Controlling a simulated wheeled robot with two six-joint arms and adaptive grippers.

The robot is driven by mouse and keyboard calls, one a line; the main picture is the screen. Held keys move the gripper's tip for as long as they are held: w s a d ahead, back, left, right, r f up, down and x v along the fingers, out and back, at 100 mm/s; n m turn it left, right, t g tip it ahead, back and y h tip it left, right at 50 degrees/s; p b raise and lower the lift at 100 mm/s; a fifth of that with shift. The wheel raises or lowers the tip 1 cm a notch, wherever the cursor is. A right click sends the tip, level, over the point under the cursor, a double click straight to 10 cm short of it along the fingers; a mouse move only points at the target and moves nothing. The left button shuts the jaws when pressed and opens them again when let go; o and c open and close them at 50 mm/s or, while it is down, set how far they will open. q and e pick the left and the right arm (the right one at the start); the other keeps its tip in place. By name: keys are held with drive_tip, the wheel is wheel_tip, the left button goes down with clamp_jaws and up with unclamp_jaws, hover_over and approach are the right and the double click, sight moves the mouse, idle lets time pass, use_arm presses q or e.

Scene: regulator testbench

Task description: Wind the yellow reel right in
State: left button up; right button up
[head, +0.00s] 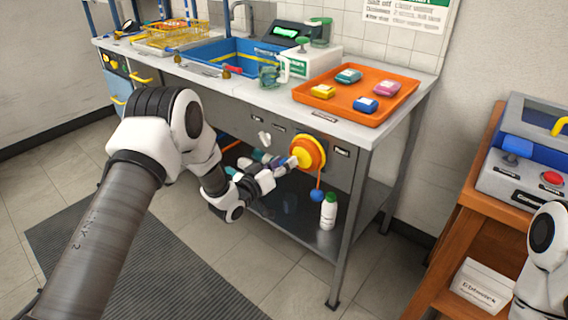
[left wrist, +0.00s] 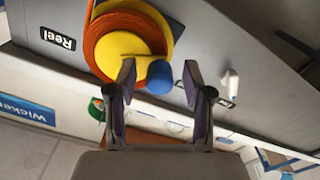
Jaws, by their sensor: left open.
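The yellow reel (head: 317,145) is on the front panel under the counter, with orange line wound around it. An orange line hangs from it to a blue ball (head: 316,196). In the left wrist view the reel (left wrist: 108,47) has a yellow crank arm (left wrist: 138,61) ending in a round blue knob (left wrist: 159,78). My left gripper (head: 290,161) is at the reel's front. In the wrist view the open left fingers (left wrist: 158,84) stand on either side of the knob; I cannot tell whether they touch it. My right gripper is out of view.
A white lever (head: 264,138) is on the panel left of the reel. A white bottle (head: 328,211) stands on the lower shelf. An orange tray (head: 393,90) with several coloured blocks is on the counter. A wooden stand (head: 450,240) is at the right.

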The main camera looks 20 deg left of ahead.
use_arm(q)
drive_tip(key=shift+w+d, duration=0.1)
drive_tip(key=shift+w, duration=0.15)
clamp_jaws()
drive_tip(key=shift+r, duration=0.1)
drive_tip(key=shift+r+m+p, duration=0.35)
drive_tip(key=shift+r+m, duration=0.1)
drive_tip(key=shift+m, duration=0.75)
drive_tip(key=m, duration=0.2)
drive_tip(key=shift+r+m, duration=0.4)
